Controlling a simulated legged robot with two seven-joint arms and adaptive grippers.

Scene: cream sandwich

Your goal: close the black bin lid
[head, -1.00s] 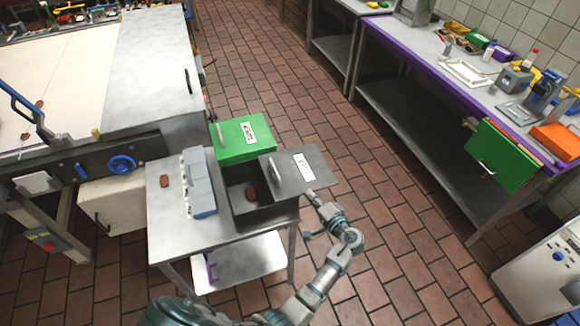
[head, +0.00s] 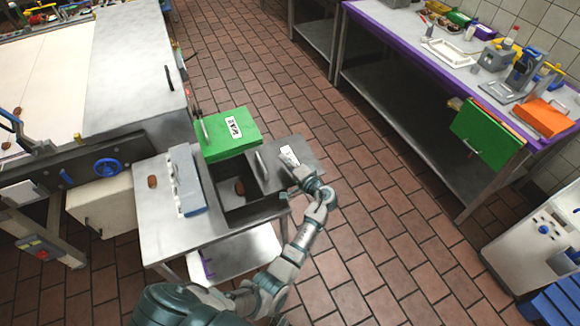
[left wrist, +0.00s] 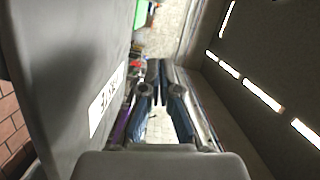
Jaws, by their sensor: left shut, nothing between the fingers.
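The black bin (head: 252,210) stands on the metal cart, and a brown piece (head: 239,188) lies inside it. Its dark grey lid (head: 284,148), with an upright handle (head: 262,165) and a white label, sits off to the right, leaving the left part of the bin uncovered. My left gripper (head: 292,165) is at the right part of the lid, partly covering it; contact cannot be told. In the left wrist view the shut, empty fingers (left wrist: 160,85) show beside the lid's labelled face (left wrist: 70,75).
A green-lidded bin (head: 228,130) stands just behind. A grey-blue block row (head: 186,185) and another brown piece (head: 152,181) are on the cart's left. A purple-edged bench (head: 400,45) is at the right, with open tiled floor between.

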